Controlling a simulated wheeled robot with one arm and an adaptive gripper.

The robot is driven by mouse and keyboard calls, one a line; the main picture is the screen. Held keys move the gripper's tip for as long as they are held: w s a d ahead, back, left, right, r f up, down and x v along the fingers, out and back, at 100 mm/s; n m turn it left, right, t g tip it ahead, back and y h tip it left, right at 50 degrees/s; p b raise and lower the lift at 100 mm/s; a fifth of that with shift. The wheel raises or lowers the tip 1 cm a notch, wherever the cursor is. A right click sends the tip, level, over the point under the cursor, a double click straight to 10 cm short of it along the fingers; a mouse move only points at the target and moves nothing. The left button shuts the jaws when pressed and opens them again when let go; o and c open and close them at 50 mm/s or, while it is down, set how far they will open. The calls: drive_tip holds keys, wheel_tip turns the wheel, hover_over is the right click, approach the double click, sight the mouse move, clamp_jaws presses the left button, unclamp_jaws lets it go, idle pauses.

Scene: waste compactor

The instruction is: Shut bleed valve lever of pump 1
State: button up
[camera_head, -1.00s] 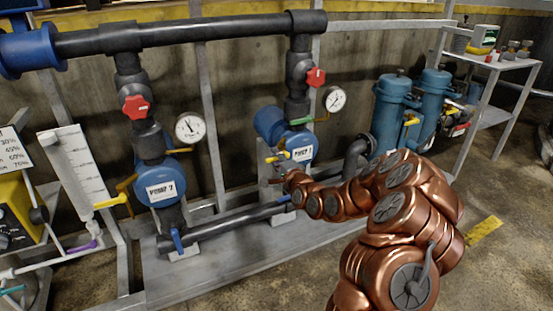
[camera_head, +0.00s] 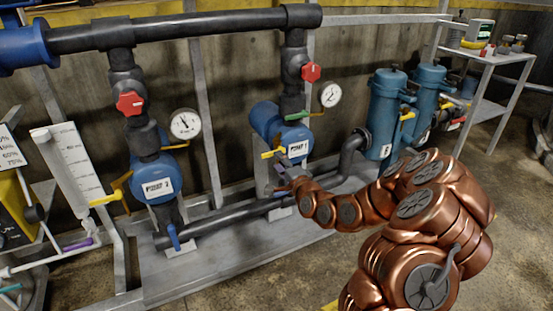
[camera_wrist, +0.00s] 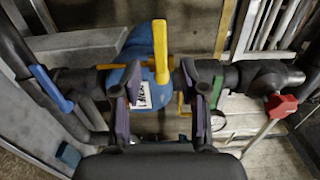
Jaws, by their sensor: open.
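Pump 1 (camera_head: 298,149) is the blue unit with a white label, right of centre in the head view. A yellow lever (camera_head: 270,154) sticks out on its left; I take it as the bleed valve lever, though no marking shows this. In the wrist view the yellow lever (camera_wrist: 160,52) stands straight up beside the blue pump body (camera_wrist: 140,45), beyond the fingertips. My gripper (camera_head: 279,184) is just below the lever in the head view. In the wrist view my gripper (camera_wrist: 162,92) is open and empty, with the pump label between its fingers.
A green lever (camera_head: 304,115), gauge (camera_head: 330,95) and red knob (camera_head: 311,72) sit above pump 1. A blue lever (camera_wrist: 51,88) shows left in the wrist view. Pump 2 (camera_head: 158,188) stands to the left; blue canisters (camera_head: 385,115) stand to the right.

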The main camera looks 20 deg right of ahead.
drive_tip(key=shift+s+d, duration=0.1)
drive_tip(key=shift+s, duration=0.65)
drive_tip(key=s+a+r+n+g+p, duration=0.8)
drive_tip(key=s+a+n+g+p, duration=0.1)
drive_tip(key=s+n+p, duration=0.15)
drive_tip(key=s+r+n+g+h+p, duration=0.1)
drive_tip(key=s+r+p, duration=0.4)
drive_tip(key=s, duration=0.8)
drive_tip(key=s+r+n+g+p, duration=0.3)
drive_tip(key=s+r+g+p, duration=0.2)
drive_tip(key=s+r, duration=0.4)
drive_tip(key=s+r+n+g+h+p, duration=0.1)
drive_tip(key=s+r+g+p, duration=0.3)
drive_tip(key=s, duration=1.2)
wheel_tip(320, 180, up, 4)
drive_tip(key=shift+s+f+n+g+h+p, duration=0.3)
drive_tip(key=shift+n+p, duration=0.25)
drive_tip(key=shift+p, duration=0.45)
